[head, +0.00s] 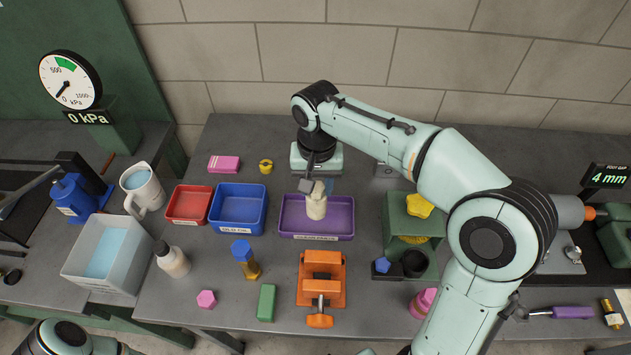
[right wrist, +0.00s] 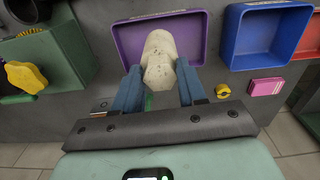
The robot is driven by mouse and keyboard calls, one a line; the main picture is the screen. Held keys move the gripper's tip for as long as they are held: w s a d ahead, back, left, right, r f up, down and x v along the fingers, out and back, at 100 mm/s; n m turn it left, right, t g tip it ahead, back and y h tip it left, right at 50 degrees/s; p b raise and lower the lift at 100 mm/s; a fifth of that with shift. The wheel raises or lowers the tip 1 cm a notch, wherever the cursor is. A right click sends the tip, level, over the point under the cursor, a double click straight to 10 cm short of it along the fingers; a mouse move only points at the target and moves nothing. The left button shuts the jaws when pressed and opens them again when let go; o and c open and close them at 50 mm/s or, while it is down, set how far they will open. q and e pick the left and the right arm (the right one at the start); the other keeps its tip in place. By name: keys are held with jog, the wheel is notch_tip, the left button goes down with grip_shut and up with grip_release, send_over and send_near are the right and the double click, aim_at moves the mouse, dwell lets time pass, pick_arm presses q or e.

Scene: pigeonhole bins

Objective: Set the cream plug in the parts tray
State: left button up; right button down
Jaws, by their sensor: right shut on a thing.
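The cream plug (head: 316,207) is upright at the purple tray, between the fingers of my right gripper (head: 317,187). In the right wrist view the plug (right wrist: 159,62) sits between the two blue fingers of the right gripper (right wrist: 158,85), which is shut on it. The purple parts tray (head: 289,229) has a label on its front; it also shows behind the plug in the right wrist view (right wrist: 190,30). Whether the plug's base touches the tray floor I cannot tell. My left gripper is not in view; only part of that arm shows at the bottom left.
A blue bin (head: 239,229) and a red bin (head: 190,222) stand left of the tray. An orange vise (head: 321,275) stands in front of it. A green stand (head: 426,268) with a yellow piece (head: 419,205) is to the right. A yellow ring (head: 266,166) lies behind.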

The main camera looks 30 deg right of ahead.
aim_at(317, 200)
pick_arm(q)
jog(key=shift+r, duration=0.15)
pick_arm(e)
jog(key=shift+r, duration=0.1)
notch_tip(317, 200, down, 6)
jog(key=b, duration=0.2)
jog(key=shift+b, duration=0.4)
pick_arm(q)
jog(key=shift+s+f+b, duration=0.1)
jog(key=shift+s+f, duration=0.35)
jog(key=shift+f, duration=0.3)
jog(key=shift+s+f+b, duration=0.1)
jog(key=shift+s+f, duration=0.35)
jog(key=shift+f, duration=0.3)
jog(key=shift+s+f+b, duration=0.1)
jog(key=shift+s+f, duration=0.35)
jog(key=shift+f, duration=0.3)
pick_arm(e)
jog(key=shift+f, duration=0.55)
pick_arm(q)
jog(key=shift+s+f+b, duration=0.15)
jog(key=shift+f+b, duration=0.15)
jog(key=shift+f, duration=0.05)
pick_arm(e)
jog(key=shift+f, duration=0.55)
grip_release()
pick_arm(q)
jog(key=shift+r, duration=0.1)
pick_arm(e)
jog(key=shift+r, duration=0.1)
